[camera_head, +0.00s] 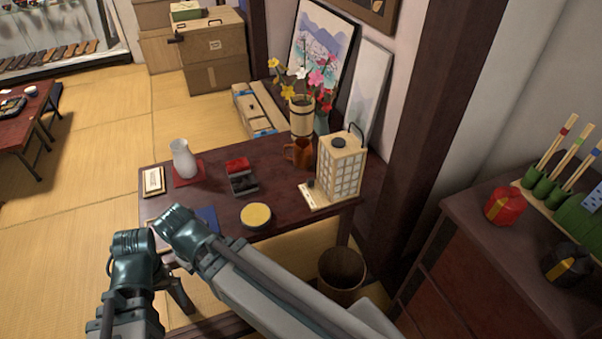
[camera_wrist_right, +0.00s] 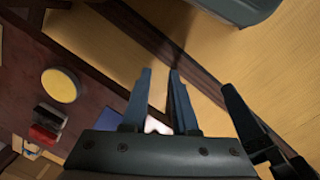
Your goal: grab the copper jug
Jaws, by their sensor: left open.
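The copper jug (camera_head: 299,153) stands upright near the back edge of the dark low table (camera_head: 215,208), just left of a paper lantern, in the head view. It is not clearly visible in the right wrist view. My left gripper (camera_head: 172,287) is low at the table's front left, partly hidden by my arms, well short of the jug. Its spread dark fingers also show at the right of the right wrist view (camera_wrist_right: 265,128). My right gripper (camera_wrist_right: 161,85) has its fingers apart with nothing held between them. Its fingers are hidden behind my arm in the head view.
The lantern (camera_head: 341,170) stands close right of the jug. A white vase (camera_head: 183,160), a red-and-black box (camera_head: 241,178) and a yellow-topped round tin (camera_head: 256,215) are on the table. Flowers in a tall container (camera_head: 302,115) stand behind it. A basket (camera_head: 342,272) is on the floor in front.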

